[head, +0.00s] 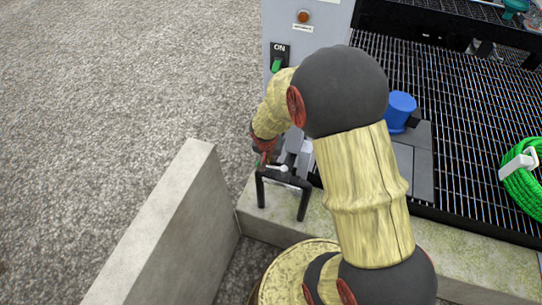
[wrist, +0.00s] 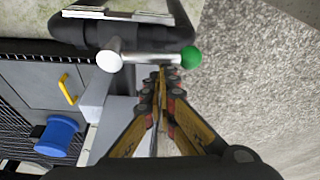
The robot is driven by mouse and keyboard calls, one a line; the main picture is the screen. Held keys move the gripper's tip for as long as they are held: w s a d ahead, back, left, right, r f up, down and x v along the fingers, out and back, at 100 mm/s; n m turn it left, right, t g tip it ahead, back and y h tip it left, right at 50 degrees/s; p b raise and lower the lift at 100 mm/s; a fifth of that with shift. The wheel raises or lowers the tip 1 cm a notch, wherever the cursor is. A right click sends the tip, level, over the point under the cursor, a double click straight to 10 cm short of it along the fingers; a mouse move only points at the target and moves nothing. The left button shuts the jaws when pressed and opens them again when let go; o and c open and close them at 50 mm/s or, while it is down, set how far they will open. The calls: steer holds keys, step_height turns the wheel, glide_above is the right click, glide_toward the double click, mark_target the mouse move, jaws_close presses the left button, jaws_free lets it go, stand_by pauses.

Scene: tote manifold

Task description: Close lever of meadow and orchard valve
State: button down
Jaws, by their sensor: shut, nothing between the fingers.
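In the wrist view, a short bar lever with a white ball end (wrist: 109,60) and a green ball end (wrist: 190,57) crosses in front of a black pipe (wrist: 82,33). My gripper (wrist: 161,74) is shut and empty, its fingertips close to the bar between the two balls, nearer the green one. I cannot tell whether they touch it. In the head view, my gripper (head: 265,160) is small and partly hidden, beside the lever (head: 281,168) on the bent black pipe (head: 262,191). No meadow or orchard label is readable.
A grey cabinet (head: 310,42) with a green switch handle (head: 277,65) marked ON stands behind. A blue cap (head: 400,106), black grating (head: 470,120) and green hose coil (head: 522,185) are right. A concrete wall (head: 165,225) stands left. A yellow handle (wrist: 67,89) lies left in the wrist view.

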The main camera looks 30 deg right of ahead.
steer(key=a+n+p, duration=0.1)
steer(key=p, duration=0.1)
steer(key=s+n+y+p, duration=0.1)
steer(key=n+p, duration=0.1)
steer(key=p, duration=0.1)
steer(key=shift+s+a+r+n, duration=0.15)
steer(key=shift+a+r+n, duration=0.15)
steer(key=shift+a, duration=0.1)
steer(key=n+p, duration=0.1)
steer(key=p, duration=0.2)
steer(key=s+a+n+y+p, duration=0.1)
steer(key=n+p, duration=0.1)
steer(key=p, duration=0.1)
steer(key=s+n+p, duration=0.1)
steer(key=p, duration=0.3)
steer(key=shift+a+n+t, duration=0.25)
steer(key=shift+n+t, duration=0.05)
steer(key=shift+t, duration=0.1)
steer(key=s+n+y+p, duration=0.1)
steer(key=n+p, duration=0.1)
steer(key=p, duration=0.1)
steer(key=s+n+p, duration=0.1)
steer(key=n+p, duration=0.2)
steer(key=s+n+y+p, duration=0.1)
steer(key=n+p, duration=0.1)
steer(key=p, duration=0.1)
steer(key=shift+s+a+f+n+g+y, duration=0.25)
steer(key=shift+s+a+n+g+y, duration=0.05)
steer(key=shift+s+n, duration=0.1)
